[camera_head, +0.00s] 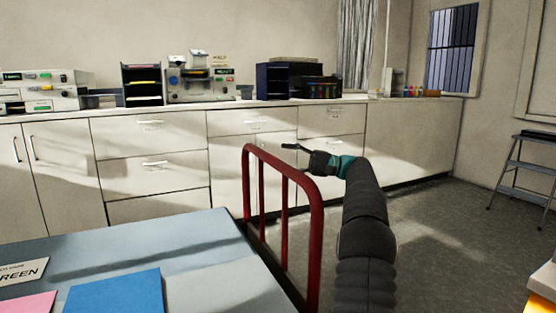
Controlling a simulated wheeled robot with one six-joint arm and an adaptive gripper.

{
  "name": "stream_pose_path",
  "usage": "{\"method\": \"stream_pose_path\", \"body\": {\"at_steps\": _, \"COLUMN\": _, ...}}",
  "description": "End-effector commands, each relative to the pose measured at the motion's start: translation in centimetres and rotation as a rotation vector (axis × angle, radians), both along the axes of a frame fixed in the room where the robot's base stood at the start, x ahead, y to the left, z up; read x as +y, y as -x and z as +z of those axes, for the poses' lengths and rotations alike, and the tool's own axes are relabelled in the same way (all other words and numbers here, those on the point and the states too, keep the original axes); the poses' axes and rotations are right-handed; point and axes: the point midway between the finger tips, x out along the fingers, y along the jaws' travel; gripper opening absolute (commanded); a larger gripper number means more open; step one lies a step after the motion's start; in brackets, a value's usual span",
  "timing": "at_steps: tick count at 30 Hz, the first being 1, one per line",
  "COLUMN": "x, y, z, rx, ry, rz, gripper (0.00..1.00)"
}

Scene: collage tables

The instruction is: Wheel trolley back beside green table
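A red tubular rail (316,225), which looks like the trolley's handle, stands upright at the right edge of a grey-blue top. A sign reading "GREEN" (22,271) lies on that top (140,245) at the lower left. I cannot tell whether this top belongs to the green table or to the trolley. The trolley's wheels and lower body are hidden. My gripper (290,147) is just above and behind the rail's top bar in the picture, pointing left. Whether it touches the rail, and how far its fingers are apart, is unclear.
A blue sheet (115,292) and a pink sheet (28,303) lie on the top. White cabinets (150,165) line the back wall. A step stool (520,170) stands at the right, and an orange-edged object (541,295) is at the lower right. Grey floor (440,230) lies open between.

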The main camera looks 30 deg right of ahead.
Motion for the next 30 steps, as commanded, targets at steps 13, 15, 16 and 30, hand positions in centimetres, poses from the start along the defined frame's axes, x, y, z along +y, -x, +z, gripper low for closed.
{"method": "stream_pose_path", "body": {"at_steps": 13, "x": -2.5, "y": 1.1, "z": -0.7, "rx": 0.001, "ry": -0.002, "rz": -0.004, "gripper": 0.56}}
{"method": "stream_pose_path", "body": {"at_steps": 15, "x": -3.7, "y": 1.7, "z": -1.0, "rx": 0.001, "ry": -0.001, "rz": -0.005, "gripper": 0.56}}
{"method": "stream_pose_path", "body": {"at_steps": 16, "x": -4.3, "y": 2.0, "z": -1.1, "rx": 0.000, "ry": -0.001, "rz": -0.006, "gripper": 0.56}}
{"method": "stream_pose_path", "body": {"at_steps": 30, "x": -10.1, "y": 5.1, "z": -2.1, "rx": -0.002, "ry": -0.001, "rz": -0.002, "gripper": 0.56}}
